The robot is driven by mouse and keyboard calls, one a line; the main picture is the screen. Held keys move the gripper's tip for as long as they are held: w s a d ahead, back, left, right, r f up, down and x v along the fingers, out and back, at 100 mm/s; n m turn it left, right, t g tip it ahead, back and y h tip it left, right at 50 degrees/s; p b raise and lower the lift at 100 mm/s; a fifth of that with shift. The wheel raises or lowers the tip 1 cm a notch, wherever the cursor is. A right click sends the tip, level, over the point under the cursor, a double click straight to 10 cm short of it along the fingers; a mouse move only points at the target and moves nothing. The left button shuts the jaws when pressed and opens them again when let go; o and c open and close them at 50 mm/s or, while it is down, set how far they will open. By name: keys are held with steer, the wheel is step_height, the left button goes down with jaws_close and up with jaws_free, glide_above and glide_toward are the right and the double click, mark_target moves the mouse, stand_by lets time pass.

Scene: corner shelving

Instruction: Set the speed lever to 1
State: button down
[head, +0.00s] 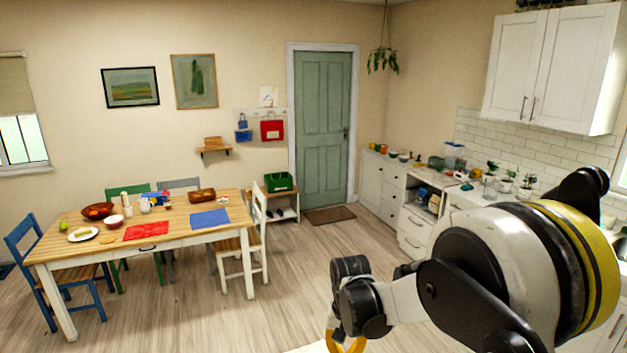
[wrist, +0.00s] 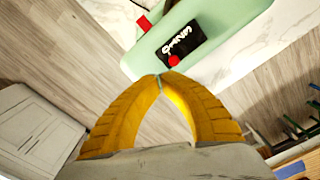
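In the wrist view a mint-green appliance body (wrist: 225,28) lies across the top. It bears a black plate (wrist: 188,46) with white markings too blurred to read. A small red knob (wrist: 174,60) sits at the plate's lower edge and looks like the speed lever's tip. My gripper (wrist: 160,77) has its yellow fingertips together, just below the knob in the picture and apart from it. The tips overlap the appliance's edge; whether they touch it I cannot tell. In the head view my gripper (head: 346,345) is cut off by the bottom edge.
A red part (wrist: 144,23) shows by the appliance's upper left, beside a pale marbled surface (wrist: 112,18). In the head view a wooden table (head: 170,236) with chairs stands left, and cabinets (head: 386,190) line the right wall. The floor between is clear.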

steer(key=shift+f+b, duration=0.7)
steer(key=shift+s+a+b, duration=0.15)
steer(key=shift+s+a, duration=0.15)
steer(key=shift+a, duration=0.4)
steer(key=shift+s+a+b, duration=0.15)
steer(key=shift+s+a, duration=0.1)
steer(key=shift+a, duration=0.45)
steer(key=shift+s+a+b, duration=0.15)
steer(key=shift+s+a, duration=0.15)
steer(key=shift+a, duration=0.4)
stand_by(1.5)
steer(key=shift+d, duration=0.15)
steer(key=shift+w+d, duration=0.15)
steer(key=shift+d, duration=0.1)
steer(key=shift+r+p, duration=1.2)
steer(key=shift+r, duration=1.35)
